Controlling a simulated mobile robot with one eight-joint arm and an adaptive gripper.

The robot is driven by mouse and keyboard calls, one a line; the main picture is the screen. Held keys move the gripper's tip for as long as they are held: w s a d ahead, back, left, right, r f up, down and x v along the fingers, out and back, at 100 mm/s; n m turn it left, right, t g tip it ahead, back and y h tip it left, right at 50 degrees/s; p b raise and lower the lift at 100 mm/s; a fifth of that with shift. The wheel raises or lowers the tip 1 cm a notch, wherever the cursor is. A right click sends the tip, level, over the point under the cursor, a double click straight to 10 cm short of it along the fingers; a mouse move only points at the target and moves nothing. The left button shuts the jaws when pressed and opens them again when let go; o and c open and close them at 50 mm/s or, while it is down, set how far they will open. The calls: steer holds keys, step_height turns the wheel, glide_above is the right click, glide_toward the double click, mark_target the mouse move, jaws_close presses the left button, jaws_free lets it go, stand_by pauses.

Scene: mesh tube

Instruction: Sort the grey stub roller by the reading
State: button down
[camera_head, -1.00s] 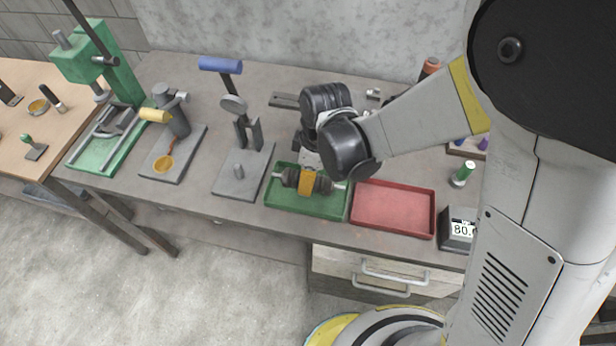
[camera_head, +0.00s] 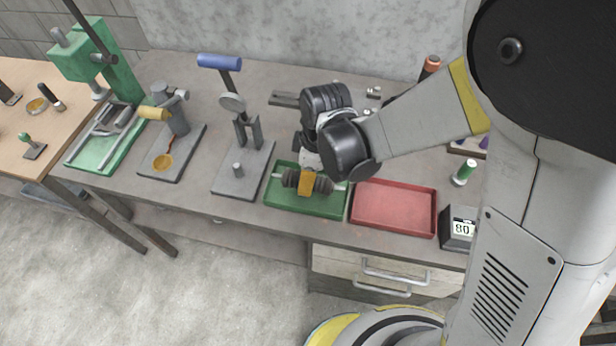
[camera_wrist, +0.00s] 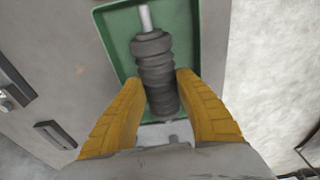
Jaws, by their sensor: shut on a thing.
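The grey stub roller (camera_head: 323,185) is dark and ribbed, with a pale shaft showing at its ends. My gripper (camera_head: 306,185) is shut on its middle, with one yellow finger showing in front. The roller is within the outline of the green tray (camera_head: 295,207); I cannot tell whether it touches the tray floor. In the wrist view the roller (camera_wrist: 152,48) lies lengthwise between my yellow fingers (camera_wrist: 158,85), over the green tray (camera_wrist: 110,35). A small digital display (camera_head: 462,229) at the right reads about 80; further digits are not clear.
An empty red tray (camera_head: 395,208) stands right of the green one. A grey stand with a blue handle (camera_head: 220,63), a grey stand with a yellow handle (camera_head: 154,114) and a green press (camera_head: 85,60) are to the left. A green-and-white spool (camera_head: 464,173) stands at the right.

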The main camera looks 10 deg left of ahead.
steer(key=shift+f+b, duration=0.9)
steer(key=shift+f, duration=0.05)
stand_by(0.6)
steer(key=c, duration=0.9)
jaws_free()
steer(key=r, duration=0.4)
steer(key=d+r, duration=0.1)
steer(key=r, duration=0.7)
steer(key=shift+s+d, duration=0.1)
steer(key=shift+d, duration=0.15)
step_height(320, 180, up, 7)
steer(key=p, duration=0.5)
steer(key=shift+p, duration=0.3)
